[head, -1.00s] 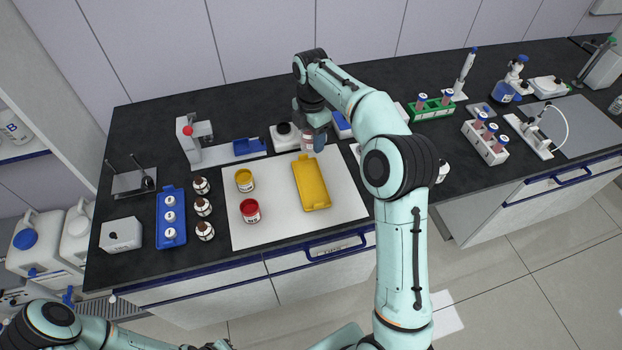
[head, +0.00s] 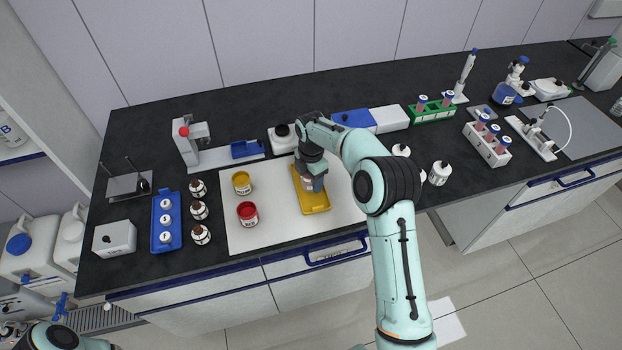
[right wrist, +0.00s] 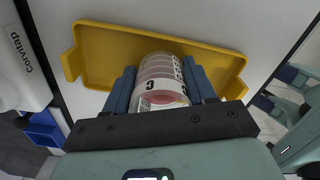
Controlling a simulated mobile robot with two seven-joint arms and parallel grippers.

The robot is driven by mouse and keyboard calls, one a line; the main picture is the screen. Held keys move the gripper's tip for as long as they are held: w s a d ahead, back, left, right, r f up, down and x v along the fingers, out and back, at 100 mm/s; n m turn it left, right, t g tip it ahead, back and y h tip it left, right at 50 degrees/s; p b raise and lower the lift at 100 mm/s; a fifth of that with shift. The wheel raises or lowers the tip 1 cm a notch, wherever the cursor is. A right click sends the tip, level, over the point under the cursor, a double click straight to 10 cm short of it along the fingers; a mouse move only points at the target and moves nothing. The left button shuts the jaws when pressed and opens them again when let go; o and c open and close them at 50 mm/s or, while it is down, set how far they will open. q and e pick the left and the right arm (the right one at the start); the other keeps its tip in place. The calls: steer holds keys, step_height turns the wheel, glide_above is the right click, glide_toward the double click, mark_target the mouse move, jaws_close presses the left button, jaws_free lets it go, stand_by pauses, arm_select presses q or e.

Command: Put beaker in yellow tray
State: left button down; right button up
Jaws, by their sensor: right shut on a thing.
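I cannot tell whether the beaker touches the tray floor. The gripper and arm hide the tray's far end in the head view.
The tray lies on a white mat (head: 268,225). A yellow jar (head: 242,183) and a red jar (head: 248,213) stand left of it. Brown bottles (head: 200,211) and a blue rack (head: 166,225) are further left. A white device (head: 283,138) stands behind the tray.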

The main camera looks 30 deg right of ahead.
steer(key=shift+f, duration=0.1)
steer(key=o, duration=1.1)
arm_select(q)
steer(key=shift+w+r+p, duration=0.85)
steer(key=shift+w+r, duration=0.25)
steer(key=shift+w, duration=0.05)
arm_select(e)
step_height(320, 180, up, 12)
steer(key=shift+r, duration=0.15)
